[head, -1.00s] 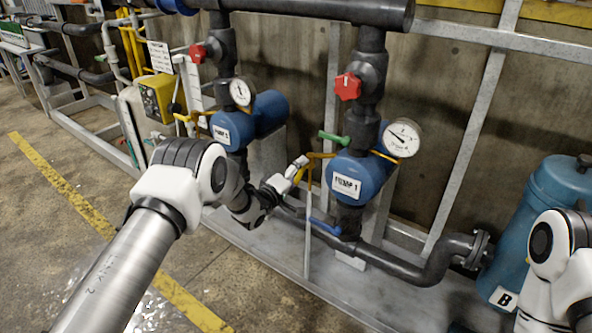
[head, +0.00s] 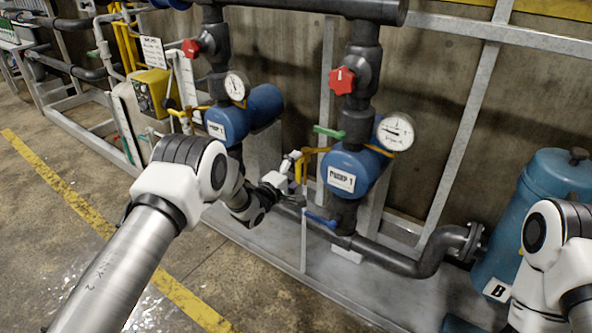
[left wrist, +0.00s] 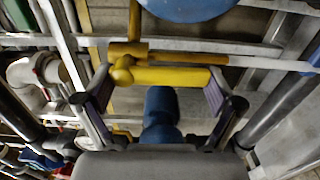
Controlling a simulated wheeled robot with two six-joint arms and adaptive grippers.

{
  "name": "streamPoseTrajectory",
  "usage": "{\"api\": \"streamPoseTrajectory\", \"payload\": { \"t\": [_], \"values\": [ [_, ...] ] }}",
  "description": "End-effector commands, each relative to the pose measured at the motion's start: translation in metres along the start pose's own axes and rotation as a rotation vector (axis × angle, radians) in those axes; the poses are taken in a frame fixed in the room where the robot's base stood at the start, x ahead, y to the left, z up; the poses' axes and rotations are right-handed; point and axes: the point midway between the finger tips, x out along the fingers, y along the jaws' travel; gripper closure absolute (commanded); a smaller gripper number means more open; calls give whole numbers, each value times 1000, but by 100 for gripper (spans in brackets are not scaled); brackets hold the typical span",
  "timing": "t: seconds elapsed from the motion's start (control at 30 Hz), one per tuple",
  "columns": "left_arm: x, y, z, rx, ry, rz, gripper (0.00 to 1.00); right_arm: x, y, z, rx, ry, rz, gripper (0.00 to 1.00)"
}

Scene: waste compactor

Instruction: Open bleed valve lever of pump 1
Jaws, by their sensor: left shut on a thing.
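Pump 1 (head: 357,165) is a blue body with a white label on a dark vertical pipe. A yellow lever (head: 298,172) hangs from a brass-coloured fitting (head: 316,151) on its left side. My left gripper (head: 291,163) is at this lever. In the left wrist view the yellow lever (left wrist: 175,77) lies crosswise between the two fingers, at its fitting (left wrist: 125,62); the gripper is shut on it. The exact finger contact is hard to see. My right gripper is out of view; only part of my right arm shows at the right edge.
Close to the lever are a green handle (head: 328,132), a blue handle (head: 319,219), a red knob (head: 342,80) and a pressure gauge (head: 395,132). A second blue pump (head: 226,124) stands left. A blue tank (head: 548,205) stands right. The floor in front is open.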

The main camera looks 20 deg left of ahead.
Motion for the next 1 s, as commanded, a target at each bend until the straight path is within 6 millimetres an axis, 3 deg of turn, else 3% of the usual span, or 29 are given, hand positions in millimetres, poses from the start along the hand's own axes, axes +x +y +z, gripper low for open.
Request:
{"api": "streamPoseTrajectory", "payload": {
  "t": [0.1,0.13,0.57,1.0],
  "values": [
    [0,0,0,-4,1,0,70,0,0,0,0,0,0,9],
    [0,0,0,-4,1,0,0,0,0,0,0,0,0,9],
    [-8,-1,-1,-2,1,-2,0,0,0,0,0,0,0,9],
    [-106,-1,-1,-5,3,-2,0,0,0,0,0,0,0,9]
  ]
}}
